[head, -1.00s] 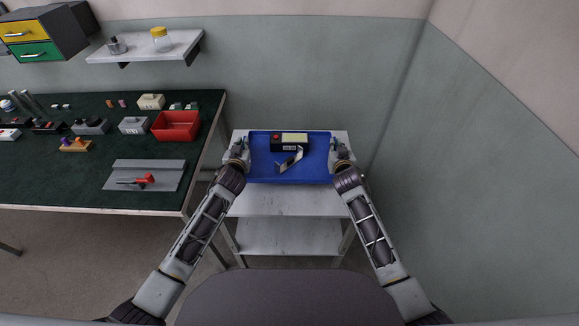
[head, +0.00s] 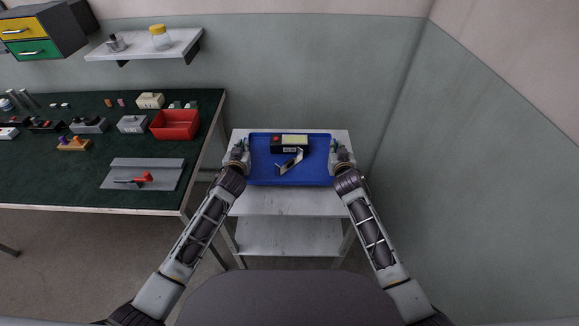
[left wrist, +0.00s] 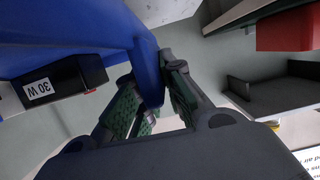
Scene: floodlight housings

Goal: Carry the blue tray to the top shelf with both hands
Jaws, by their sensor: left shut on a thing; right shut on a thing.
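The blue tray (head: 262,176) is at the top shelf (head: 342,138) of a white shelf unit in the head view; I cannot tell whether it rests on it or is just above. A black box with a pale top (head: 292,141) and a folding metal tool (head: 290,164) lie in the tray. My left gripper (head: 243,153) is shut on the tray's left edge; in the left wrist view its fingers (left wrist: 150,105) close around the blue wall (left wrist: 148,62). The black box there reads "30 W" (left wrist: 62,80). My right gripper (head: 335,154) is shut on the tray's right edge.
Lower shelves (head: 285,237) of the unit look empty. A green-topped workbench (head: 60,185) at left holds a red bin (head: 175,125), a grey plate (head: 118,176) and several small parts. A wall shelf (head: 180,45) hangs above. A wall (head: 480,180) bounds the right side.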

